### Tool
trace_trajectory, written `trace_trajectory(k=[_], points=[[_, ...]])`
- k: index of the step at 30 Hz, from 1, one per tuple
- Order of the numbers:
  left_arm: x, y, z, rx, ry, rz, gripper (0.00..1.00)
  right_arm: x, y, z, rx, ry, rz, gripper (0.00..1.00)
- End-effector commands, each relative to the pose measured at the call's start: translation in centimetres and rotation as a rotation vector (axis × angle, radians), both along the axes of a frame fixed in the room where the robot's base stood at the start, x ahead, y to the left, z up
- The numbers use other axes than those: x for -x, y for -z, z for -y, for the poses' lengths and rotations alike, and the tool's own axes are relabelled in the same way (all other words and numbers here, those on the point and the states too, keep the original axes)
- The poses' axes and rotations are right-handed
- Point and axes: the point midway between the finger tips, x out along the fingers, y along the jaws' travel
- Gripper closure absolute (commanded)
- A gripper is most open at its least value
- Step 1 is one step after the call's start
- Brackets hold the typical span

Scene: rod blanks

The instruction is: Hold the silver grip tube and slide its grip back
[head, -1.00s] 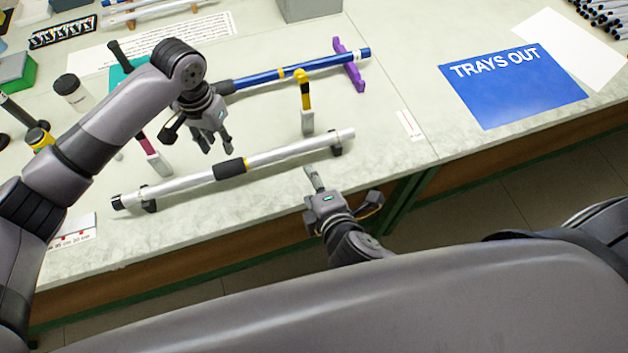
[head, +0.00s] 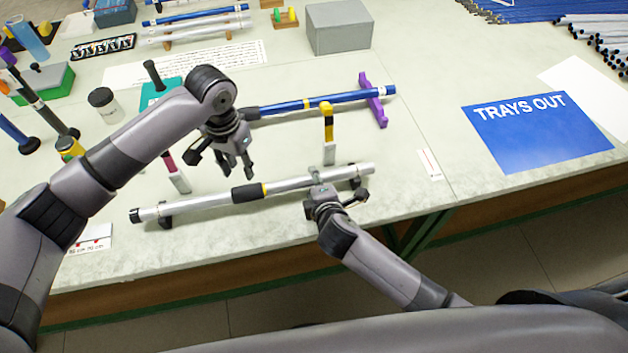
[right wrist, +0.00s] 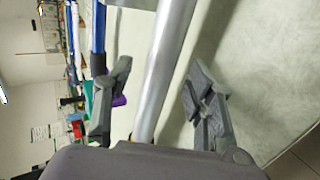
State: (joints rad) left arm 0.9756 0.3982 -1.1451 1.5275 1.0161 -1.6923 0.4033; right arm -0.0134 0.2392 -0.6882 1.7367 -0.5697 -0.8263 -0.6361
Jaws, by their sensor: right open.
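The silver grip tube (head: 205,203) lies across two dark supports near the front table edge, slightly tilted in the picture. My right gripper (head: 317,178) is at the tube right of the grip. In the right wrist view, the open fingers (right wrist: 155,98) stand on either side of the bare tube (right wrist: 166,65), with gaps on both sides. My left gripper (head: 239,172) hangs behind and above the black grip, fingers apart and empty.
A blue tube (head: 355,98) lies behind on a purple stand (head: 373,100). A blue "TRAYS OUT" sheet (head: 538,132) lies right. The table right of the tube is mostly clear.

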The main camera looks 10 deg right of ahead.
Motion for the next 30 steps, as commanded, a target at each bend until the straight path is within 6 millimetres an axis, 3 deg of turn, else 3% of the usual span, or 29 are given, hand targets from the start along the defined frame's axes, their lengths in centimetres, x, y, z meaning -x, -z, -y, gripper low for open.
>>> trace_trajectory(k=[6, 15, 30], points=[[0.0, 0.0, 0.0, 0.000, 0.000, 0.000, 0.67, -1.4, 0.9, -0.1, -0.001, 0.001, -0.001, 0.50], [0.0, 0.0, 0.0, 0.000, 0.000, 0.000, 0.67, -1.5, 1.0, -0.1, -0.001, 0.001, -0.001, 0.50], [0.0, 0.0, 0.0, 0.000, 0.000, 0.000, 0.67, -1.5, 1.0, -0.1, -0.001, 0.001, -0.001, 0.83]])
